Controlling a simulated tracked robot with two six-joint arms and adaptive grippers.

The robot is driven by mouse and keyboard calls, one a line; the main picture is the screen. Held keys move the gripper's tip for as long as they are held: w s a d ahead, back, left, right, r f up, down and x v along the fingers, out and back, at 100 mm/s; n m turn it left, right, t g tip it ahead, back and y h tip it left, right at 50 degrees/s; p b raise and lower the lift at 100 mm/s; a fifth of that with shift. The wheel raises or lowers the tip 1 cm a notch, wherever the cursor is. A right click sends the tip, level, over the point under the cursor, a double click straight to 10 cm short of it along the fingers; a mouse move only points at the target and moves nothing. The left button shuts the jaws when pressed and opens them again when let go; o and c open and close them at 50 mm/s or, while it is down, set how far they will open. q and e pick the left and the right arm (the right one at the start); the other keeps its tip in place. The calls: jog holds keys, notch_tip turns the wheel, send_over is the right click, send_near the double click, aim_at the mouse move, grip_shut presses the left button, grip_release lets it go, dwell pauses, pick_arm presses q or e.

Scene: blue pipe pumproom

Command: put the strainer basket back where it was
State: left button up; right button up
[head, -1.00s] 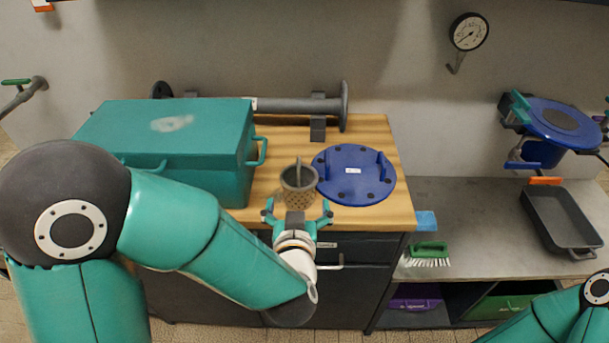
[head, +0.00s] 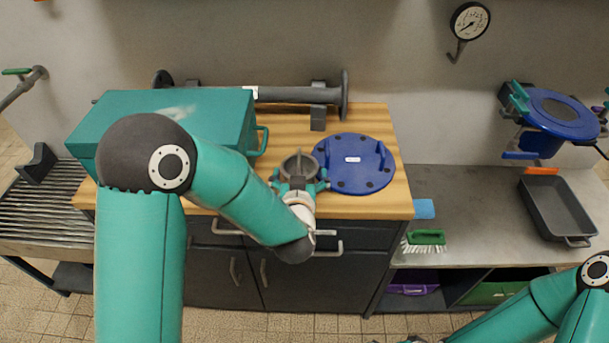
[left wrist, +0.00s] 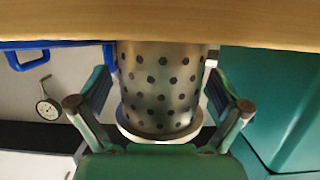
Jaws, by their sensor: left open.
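The strainer basket (head: 299,164), a grey perforated cup, stands upright on the wooden worktop (head: 391,206), left of the blue lid (head: 354,164). My left gripper (head: 299,184) is open, with its fingers on either side of the basket. In the left wrist view, which is upside down, the perforated wall of the basket (left wrist: 160,85) stands between the spread fingers of my left gripper (left wrist: 160,104). A gap shows on each side. A blue flanged housing (head: 560,113) is on the wall at the far right.
A teal toolbox (head: 170,125) stands left of the basket. A grey flanged pipe (head: 290,94) lies behind. A green brush (head: 427,238), a blue sponge (head: 424,209) and a dark tray (head: 556,207) lie on the lower grey bench (head: 465,195) at right.

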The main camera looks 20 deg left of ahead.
pick_arm(q)
jog(key=shift+c, duration=0.3)
jog(key=c, duration=1.2)
jog(key=shift+r, duration=0.1)
